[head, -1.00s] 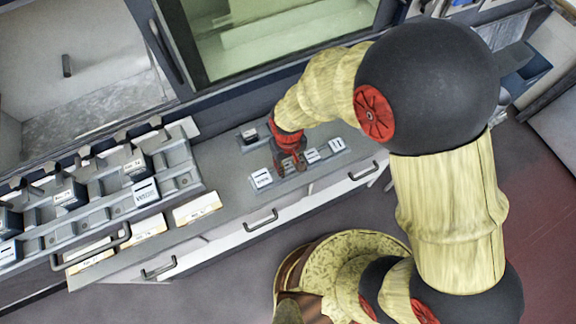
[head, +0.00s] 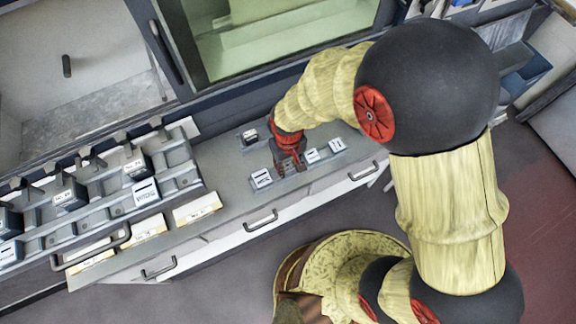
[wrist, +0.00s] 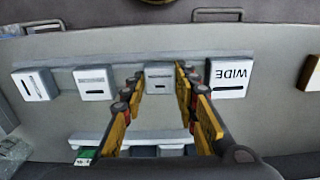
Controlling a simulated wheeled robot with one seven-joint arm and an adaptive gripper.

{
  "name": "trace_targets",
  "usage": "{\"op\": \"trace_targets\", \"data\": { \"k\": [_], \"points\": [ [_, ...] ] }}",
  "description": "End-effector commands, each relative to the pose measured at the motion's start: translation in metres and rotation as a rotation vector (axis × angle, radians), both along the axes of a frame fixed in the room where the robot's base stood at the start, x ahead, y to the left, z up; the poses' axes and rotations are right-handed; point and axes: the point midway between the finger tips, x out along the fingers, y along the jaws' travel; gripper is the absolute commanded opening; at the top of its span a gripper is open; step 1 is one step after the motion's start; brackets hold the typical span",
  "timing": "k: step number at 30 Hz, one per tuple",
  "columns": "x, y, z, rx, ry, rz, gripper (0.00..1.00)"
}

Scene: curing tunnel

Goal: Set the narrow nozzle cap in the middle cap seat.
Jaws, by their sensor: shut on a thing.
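My gripper (wrist: 159,88) is shut on a small pale cap with a short dark slot, the narrow nozzle cap (wrist: 159,78), in the wrist view. One finger stands on each side of it. The cap is in line with a row on a grey strip (wrist: 130,60); I cannot tell whether it touches the strip. A larger cap marked WIDE (wrist: 229,77) is to its right, and two slotted caps (wrist: 95,82) (wrist: 25,85) are to its left. In the head view my gripper (head: 290,166) is low at this row and hides the held cap. I cannot make out the middle cap seat.
A stepped rack (head: 100,205) with dark and white blocks stands at the left of the head view. A small dark block (head: 250,136) sits behind the row. A drawer handle (head: 261,221) is on the counter front. Bare counter (head: 225,160) lies left of the row.

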Motion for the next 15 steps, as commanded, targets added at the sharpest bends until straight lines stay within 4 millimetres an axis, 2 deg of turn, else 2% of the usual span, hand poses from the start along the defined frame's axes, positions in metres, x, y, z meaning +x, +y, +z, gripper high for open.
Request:
{"op": "trace_targets", "data": {
  "k": [10,15],
  "points": [
    [0.001,0.0,0.055,0.001,-0.002,0.0,0.0],
    [0.0,0.0,0.061,0.001,-0.001,0.0,0.0]
  ]
}}
